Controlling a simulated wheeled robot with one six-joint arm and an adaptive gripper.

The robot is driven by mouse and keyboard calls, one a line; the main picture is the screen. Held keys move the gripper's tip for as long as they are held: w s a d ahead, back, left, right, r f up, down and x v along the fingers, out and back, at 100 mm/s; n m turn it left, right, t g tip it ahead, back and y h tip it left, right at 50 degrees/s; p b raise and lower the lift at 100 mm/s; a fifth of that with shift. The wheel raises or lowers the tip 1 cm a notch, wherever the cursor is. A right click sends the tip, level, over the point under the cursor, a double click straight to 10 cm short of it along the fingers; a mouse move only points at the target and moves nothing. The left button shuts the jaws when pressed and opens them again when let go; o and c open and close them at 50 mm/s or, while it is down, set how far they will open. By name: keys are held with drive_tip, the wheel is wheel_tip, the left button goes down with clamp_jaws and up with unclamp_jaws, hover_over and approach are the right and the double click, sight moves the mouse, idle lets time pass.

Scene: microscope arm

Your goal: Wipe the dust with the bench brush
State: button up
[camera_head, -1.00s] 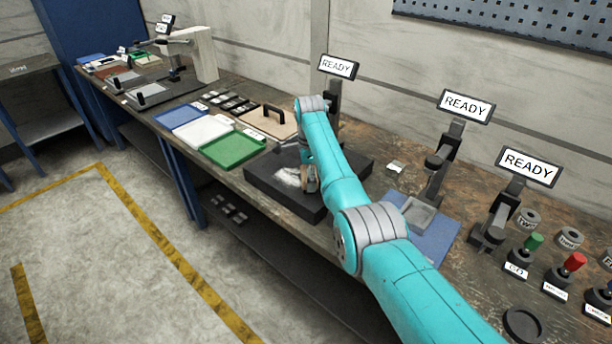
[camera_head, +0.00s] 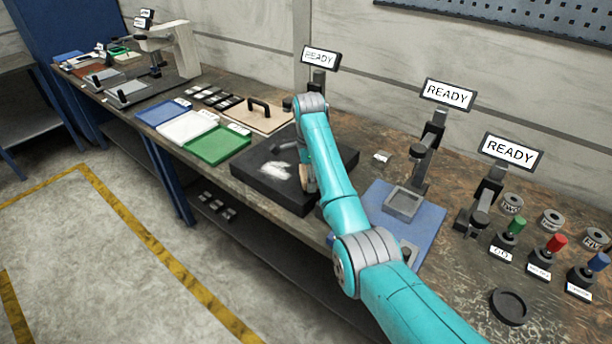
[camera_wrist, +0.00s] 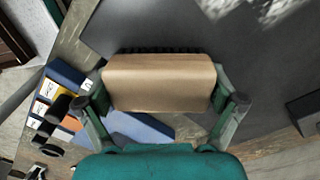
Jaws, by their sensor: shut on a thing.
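The dust (camera_head: 277,170) is a pale patch on the top of a black slab (camera_head: 262,185) on the bench. Part of it also shows at the top right of the wrist view (camera_wrist: 278,10). The bench brush has a tan wooden block with dark bristles along its far edge in the wrist view (camera_wrist: 160,82). My gripper (camera_wrist: 160,92) is shut on the block, one finger at each end. In the head view the brush (camera_head: 308,181) is partly hidden by my arm, over the slab just right of the dust. I cannot tell whether the bristles touch the slab.
Green (camera_head: 217,146), white and blue trays lie left of the slab. A board with a black handle (camera_head: 258,106) lies behind it. A blue mat (camera_head: 425,212) with a grey square tray is to the right. Several stands with READY signs (camera_head: 447,94) rise along the bench.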

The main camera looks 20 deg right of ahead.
sight(292, 180)
drive_tip(key=shift+s+a+f, duration=0.1)
drive_tip(key=shift+s+a, duration=0.35)
drive_tip(key=shift+a, duration=0.15)
drive_tip(key=shift+w+a+r, duration=0.15)
drive_tip(key=shift+w+a, duration=0.4)
drive_tip(key=shift+w, duration=0.25)
drive_tip(key=shift+w+a+r, duration=0.1)
drive_tip(key=shift+w+a, duration=0.45)
drive_tip(key=shift+w, duration=0.2)
drive_tip(key=shift+w+a+f, duration=0.1)
drive_tip(key=shift+w+a, duration=0.35)
drive_tip(key=shift+w, duration=0.2)
drive_tip(key=shift+w+a+f, duration=0.1)
drive_tip(key=shift+w+a, duration=0.35)
drive_tip(key=shift+w, duration=0.15)
drive_tip(key=shift+f, duration=0.1)
drive_tip(key=shift+s+d, duration=0.1)
drive_tip(key=shift+s+d+f, duration=0.1)
drive_tip(key=shift+s+d, duration=0.25)
drive_tip(key=shift+s, duration=0.15)
drive_tip(key=shift+s+d+r, duration=0.1)
drive_tip(key=shift+s+d, duration=0.7)
drive_tip(key=shift+s, duration=0.3)
drive_tip(key=shift+s+d+r, duration=0.1)
drive_tip(key=shift+s+d, duration=0.65)
drive_tip(key=shift+s, duration=0.3)
drive_tip(key=shift+r, duration=0.2)
